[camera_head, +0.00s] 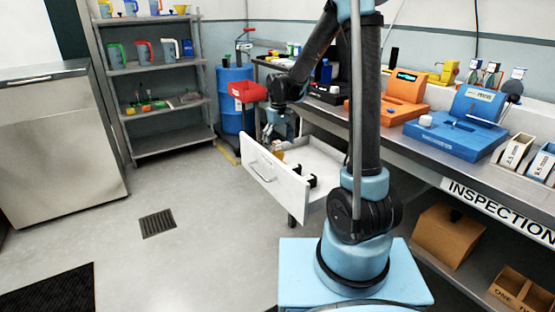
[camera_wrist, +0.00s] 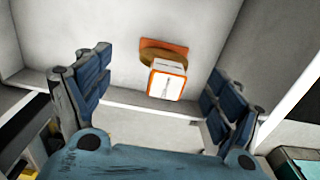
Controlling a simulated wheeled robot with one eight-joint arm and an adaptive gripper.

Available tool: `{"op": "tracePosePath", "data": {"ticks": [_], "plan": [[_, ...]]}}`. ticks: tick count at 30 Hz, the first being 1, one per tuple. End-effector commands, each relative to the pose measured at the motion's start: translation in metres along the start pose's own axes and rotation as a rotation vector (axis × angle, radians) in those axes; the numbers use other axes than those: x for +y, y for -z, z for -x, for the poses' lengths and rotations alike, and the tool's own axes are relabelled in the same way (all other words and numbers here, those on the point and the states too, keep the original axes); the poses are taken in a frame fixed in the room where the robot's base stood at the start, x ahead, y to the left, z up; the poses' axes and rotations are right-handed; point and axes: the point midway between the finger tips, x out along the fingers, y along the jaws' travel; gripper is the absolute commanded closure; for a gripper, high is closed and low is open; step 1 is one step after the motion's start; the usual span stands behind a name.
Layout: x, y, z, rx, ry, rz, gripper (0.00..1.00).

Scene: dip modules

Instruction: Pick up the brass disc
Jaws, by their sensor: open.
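The brass disc (camera_wrist: 148,55) appears in the wrist view as a brownish-gold curved edge. A white block with an orange border (camera_wrist: 168,82) covers most of it, and an orange piece (camera_wrist: 165,44) lies behind it. They are inside the open white drawer (camera_head: 276,178), near its front in the head view, where a small yellowish patch (camera_head: 278,156) shows; the disc is not clear there. My gripper (camera_head: 278,131) is over the drawer, pointing down. In the wrist view its two blue fingers are wide apart, with nothing between them held, and the block and disc lie ahead in the gap.
The drawer walls stand close around my fingers. The workbench (camera_head: 440,150) above carries an orange device (camera_head: 402,95) and a blue device (camera_head: 458,130). A red bin (camera_head: 248,91) is behind the gripper.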

Motion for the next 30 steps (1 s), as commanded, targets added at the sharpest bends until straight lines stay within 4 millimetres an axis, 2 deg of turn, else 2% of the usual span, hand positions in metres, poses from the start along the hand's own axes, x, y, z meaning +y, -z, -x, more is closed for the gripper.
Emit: {"op": "tracePosePath", "data": {"ticks": [7,18,27,28,30], "plan": [[-0.002,0.001,-0.013,0.000,0.000,0.000,0.14],[-0.006,0.004,-0.053,0.000,0.000,0.000,0.14],[-0.006,0.004,-0.057,0.000,0.000,0.000,0.14],[-0.006,0.004,-0.057,0.000,0.000,0.000,0.17],[-0.006,0.004,-0.057,0.000,0.000,0.000,0.33]]}}
